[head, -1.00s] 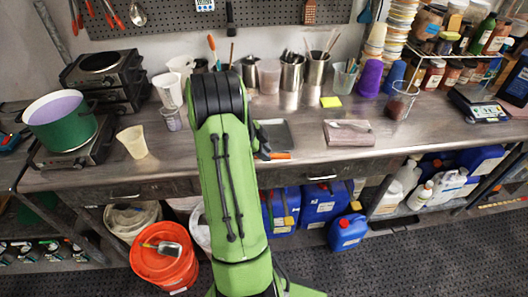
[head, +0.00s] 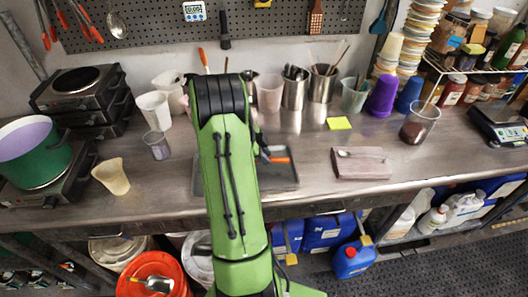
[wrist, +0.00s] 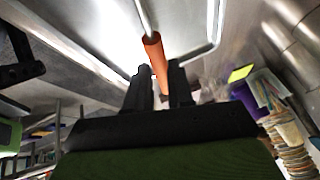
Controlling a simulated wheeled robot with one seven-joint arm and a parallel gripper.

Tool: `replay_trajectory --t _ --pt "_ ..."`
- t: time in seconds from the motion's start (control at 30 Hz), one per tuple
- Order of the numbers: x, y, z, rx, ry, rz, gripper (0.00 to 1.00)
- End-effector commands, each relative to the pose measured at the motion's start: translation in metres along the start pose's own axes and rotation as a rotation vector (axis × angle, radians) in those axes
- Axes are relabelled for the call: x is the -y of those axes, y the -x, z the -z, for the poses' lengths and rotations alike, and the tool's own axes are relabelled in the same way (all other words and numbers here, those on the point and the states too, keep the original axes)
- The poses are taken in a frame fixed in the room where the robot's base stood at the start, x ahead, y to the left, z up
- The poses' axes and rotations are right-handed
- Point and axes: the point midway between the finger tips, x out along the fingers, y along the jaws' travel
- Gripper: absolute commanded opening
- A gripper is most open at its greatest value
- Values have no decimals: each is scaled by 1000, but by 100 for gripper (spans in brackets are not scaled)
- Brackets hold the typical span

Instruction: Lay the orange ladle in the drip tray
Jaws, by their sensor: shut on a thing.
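My gripper (head: 266,155) is shut on the orange handle of the orange ladle (head: 280,160). In the wrist view the ladle (wrist: 154,52) lies between the two black fingers (wrist: 160,85), its thin metal shaft running up out of frame. The ladle's bowl is hidden or out of view. The grey drip tray (head: 284,190) lies flat on the steel bench, partly hidden behind my arm. In the head view the orange handle appears over the tray's inside; I cannot tell whether it touches the tray.
A folded mauve cloth (head: 362,164) with a spoon lies to the right. A cream beaker (head: 111,176) and a clear cup (head: 158,146) stand to the left. Metal utensil pots (head: 294,90) and a yellow note (head: 339,123) are behind. The bench between tray and cloth is clear.

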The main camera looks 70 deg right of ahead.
Motion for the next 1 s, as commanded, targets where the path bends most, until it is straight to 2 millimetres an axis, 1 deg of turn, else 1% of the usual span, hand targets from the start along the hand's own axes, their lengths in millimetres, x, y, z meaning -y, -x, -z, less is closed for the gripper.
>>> replay_trajectory --t 0.03,0.17,0.43,0.47,0.63,0.9,0.97,1.0 --pt "-2 -8 -4 0 0 -1 0" --pt "-4 -16 -8 0 0 0 0" --pt "-4 -17 -9 0 0 1 0" --pt "-4 -17 -8 0 0 1 25" --pt "-4 -17 -9 0 0 1 51" --pt "-4 -16 -9 0 0 1 52" --pt "-4 -12 -9 1 0 3 52" --pt "-3 -7 -9 1 0 4 52"
